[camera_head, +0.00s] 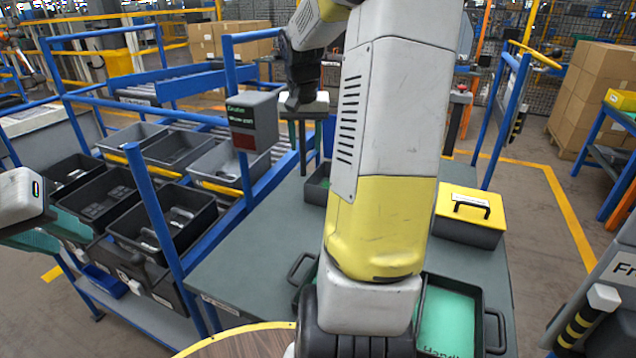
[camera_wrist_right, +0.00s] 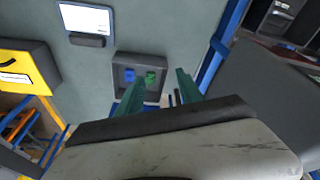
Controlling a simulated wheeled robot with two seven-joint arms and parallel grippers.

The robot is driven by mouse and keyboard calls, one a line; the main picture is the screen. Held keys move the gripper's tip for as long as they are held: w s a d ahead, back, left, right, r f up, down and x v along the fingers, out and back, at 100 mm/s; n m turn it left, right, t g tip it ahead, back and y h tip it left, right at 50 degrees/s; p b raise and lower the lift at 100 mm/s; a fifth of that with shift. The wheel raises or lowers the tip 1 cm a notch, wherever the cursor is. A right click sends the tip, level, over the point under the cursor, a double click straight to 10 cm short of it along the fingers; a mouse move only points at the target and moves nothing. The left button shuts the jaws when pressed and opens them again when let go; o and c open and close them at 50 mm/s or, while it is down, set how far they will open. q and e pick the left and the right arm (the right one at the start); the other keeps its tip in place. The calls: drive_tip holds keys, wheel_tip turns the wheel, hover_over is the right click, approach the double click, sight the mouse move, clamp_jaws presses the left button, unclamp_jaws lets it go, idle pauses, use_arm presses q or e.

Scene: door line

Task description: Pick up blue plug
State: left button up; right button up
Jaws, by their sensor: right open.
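The blue plug (camera_wrist_right: 129,75) sits in a small dark tray (camera_wrist_right: 117,62), left of a green plug (camera_wrist_right: 151,78), in the right wrist view. The dark tray shows in the head view (camera_head: 317,187), partly behind my arm; the plugs are hidden there. My right gripper (camera_wrist_right: 160,78) is open and empty. Its two green fingers are apart and point towards the tray, with the green plug between them in the picture. In the head view my right gripper (camera_head: 305,138) points down above the table's far end. My left gripper (camera_head: 45,235) is at the left edge, partly cut off.
A yellow-lidded box (camera_head: 470,214) stands on the right of the grey table (camera_head: 250,275). A black-rimmed green tray (camera_head: 448,318) lies near the front, partly behind my arm. Several bins (camera_head: 165,220) and blue posts stand left. A small sign box (camera_head: 252,120) is beside my right gripper.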

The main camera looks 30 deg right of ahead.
drive_tip(key=w+d+f+m, duration=0.1)
drive_tip(key=d+f, duration=0.3)
drive_tip(key=d, duration=0.1)
drive_tip(key=w+d+f+m+g, duration=0.1)
drive_tip(key=w+d+f+m, duration=0.1)
drive_tip(key=d+f, duration=0.3)
drive_tip(key=w+d+f+m, duration=0.1)
drive_tip(key=w+d+f, duration=0.1)
drive_tip(key=d+f, duration=0.3)
drive_tip(key=shift+d+f+m+g, duration=0.15)
drive_tip(key=shift+d+g, duration=0.05)
drive_tip(key=shift+d, duration=0.25)
drive_tip(key=shift+d+f+m+g, duration=0.1)
drive_tip(key=shift+d+m+g, duration=0.1)
drive_tip(key=shift+d, duration=0.2)
drive_tip(key=shift+d+f, duration=0.15)
drive_tip(key=shift+f, duration=0.15)
drive_tip(key=f, duration=0.5)
drive_tip(key=d+f, duration=0.1)
drive_tip(key=f, duration=0.1)
drive_tip(key=shift+w+d+f, duration=0.1)
drive_tip(key=shift+w+f, duration=0.05)
drive_tip(key=shift+w, duration=0.05)
clamp_jaws()
